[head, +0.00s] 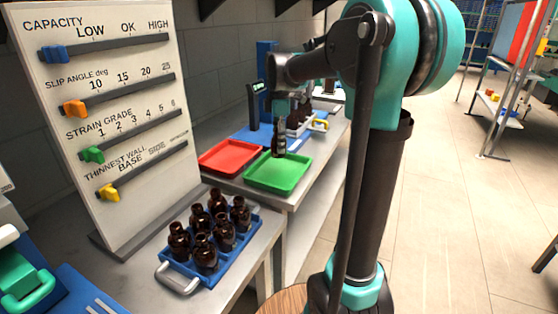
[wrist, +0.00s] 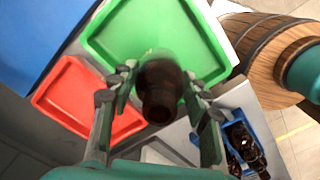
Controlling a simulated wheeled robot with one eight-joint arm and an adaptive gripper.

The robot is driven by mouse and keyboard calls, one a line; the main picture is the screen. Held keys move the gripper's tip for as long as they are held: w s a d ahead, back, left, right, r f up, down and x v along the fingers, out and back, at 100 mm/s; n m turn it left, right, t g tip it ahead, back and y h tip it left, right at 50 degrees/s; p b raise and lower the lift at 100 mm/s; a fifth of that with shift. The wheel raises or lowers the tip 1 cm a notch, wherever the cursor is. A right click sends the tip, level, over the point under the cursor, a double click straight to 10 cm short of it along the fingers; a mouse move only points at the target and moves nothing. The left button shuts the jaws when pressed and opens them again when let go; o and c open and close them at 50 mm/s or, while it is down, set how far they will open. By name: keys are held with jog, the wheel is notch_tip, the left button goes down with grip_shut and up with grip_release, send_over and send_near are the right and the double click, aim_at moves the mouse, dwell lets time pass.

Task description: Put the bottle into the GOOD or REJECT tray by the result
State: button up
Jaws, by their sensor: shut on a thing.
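My gripper (wrist: 160,84) is shut on a dark amber bottle (wrist: 160,92). In the head view the bottle (head: 278,143) hangs about upright at the back edge of the green tray (head: 262,188). In the wrist view it is in front of the green tray (wrist: 205,50), between the two fingers. I cannot tell whether its base touches anything. The red tray (head: 228,157) lies just left of the green one and also shows in the wrist view (wrist: 75,98). Both trays look empty. No GOOD or REJECT wording is readable.
A blue crate (head: 247,247) of several amber bottles stands in front.

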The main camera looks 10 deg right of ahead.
jog(key=shift+f, duration=3.45)
jog(key=o, duration=1.2)
jog(key=shift+f, duration=0.15)
notch_tip(320, 180, up, 12)
jog(key=shift+r, duration=0.2)
